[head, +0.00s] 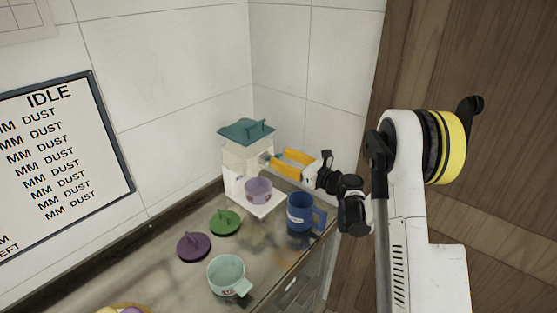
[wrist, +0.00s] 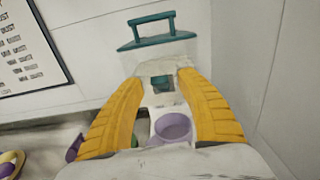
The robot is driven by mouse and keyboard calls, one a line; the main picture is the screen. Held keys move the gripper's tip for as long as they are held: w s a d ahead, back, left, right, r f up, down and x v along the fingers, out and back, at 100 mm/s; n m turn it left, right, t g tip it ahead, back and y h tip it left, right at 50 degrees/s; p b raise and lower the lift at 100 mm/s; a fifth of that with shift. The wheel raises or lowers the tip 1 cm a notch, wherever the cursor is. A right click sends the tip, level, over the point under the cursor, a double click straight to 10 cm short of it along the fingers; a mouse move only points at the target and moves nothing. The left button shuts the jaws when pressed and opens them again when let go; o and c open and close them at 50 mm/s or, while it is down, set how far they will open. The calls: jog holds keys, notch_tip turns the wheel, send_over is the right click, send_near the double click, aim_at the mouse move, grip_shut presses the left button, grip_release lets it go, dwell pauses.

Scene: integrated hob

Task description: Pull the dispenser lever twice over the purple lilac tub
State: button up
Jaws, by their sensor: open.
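The white dispenser (head: 238,155) with a teal lid (head: 246,131) stands in the back corner of the counter; its lid also shows in the wrist view (wrist: 165,42). The lilac tub (head: 258,190) sits at the dispenser's foot, below the front; it also shows in the wrist view (wrist: 173,128). A small teal part, seemingly the lever (wrist: 162,84), shows on the dispenser front between my fingers. My gripper (head: 276,161) is open, its yellow fingers at the dispenser's front. It also shows in the wrist view (wrist: 160,80). I cannot tell whether the fingers touch the lever.
A blue mug (head: 300,213) stands right of the dispenser, below my wrist. A green lid (head: 225,222), a dark purple lid (head: 194,246) and a pale mint cup (head: 226,271) are on the counter (head: 160,270). An IDLE sign (head: 60,150) hangs on the left wall.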

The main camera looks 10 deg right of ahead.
jog(key=shift+w+a, duration=0.45)
jog(key=shift+w, duration=0.15)
grip_shut()
